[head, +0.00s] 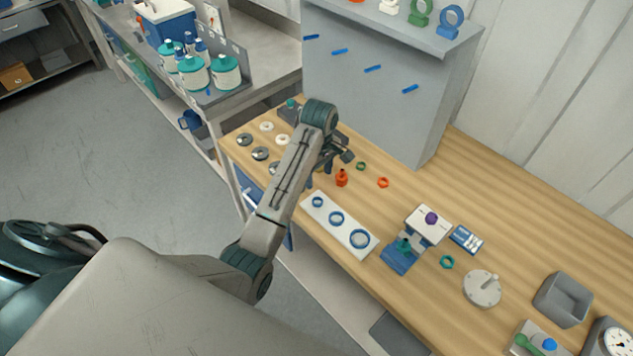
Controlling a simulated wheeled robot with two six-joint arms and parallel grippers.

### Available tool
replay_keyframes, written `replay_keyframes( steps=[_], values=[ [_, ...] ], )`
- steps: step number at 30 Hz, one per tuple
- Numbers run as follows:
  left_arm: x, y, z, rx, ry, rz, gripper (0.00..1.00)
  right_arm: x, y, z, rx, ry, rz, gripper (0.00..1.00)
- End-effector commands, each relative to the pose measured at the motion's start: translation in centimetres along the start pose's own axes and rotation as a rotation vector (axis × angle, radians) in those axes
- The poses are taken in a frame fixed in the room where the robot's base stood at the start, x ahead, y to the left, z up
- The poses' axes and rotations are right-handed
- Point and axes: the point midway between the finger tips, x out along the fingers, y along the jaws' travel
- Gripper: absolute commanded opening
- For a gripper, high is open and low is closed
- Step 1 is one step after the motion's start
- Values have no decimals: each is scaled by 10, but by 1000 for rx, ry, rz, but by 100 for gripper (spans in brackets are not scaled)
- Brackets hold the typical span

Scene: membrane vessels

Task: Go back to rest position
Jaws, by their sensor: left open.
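My left arm reaches up across the picture over the wooden bench (520,222). Its left gripper (338,161) is above the bench beside the grey panel, near a small orange-red bottle (341,178). The gripper is open, partly hidden by its own arm, and I see nothing held in it. My right gripper is not in view.
A white strip with blue rings (316,206), a blue and white device (402,250), a grey round plate with a handle (482,289) and a grey box (563,299) stand on the bench. A grey panel with blue pegs (390,115) rises behind. The floor at left is clear.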

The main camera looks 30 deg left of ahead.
Motion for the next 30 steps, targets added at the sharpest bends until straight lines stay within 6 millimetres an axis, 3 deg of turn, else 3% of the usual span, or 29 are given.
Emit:
replay_keyframes(
  steps=[6,19,23,30],
  values=[
    [0,0,0,0,0,0,54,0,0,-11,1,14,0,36],
    [5,-6,2,21,4,3,54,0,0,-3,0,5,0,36],
    [23,-34,8,118,23,18,54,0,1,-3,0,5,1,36],
    [55,-124,33,458,103,69,54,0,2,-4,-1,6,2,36]
  ],
)
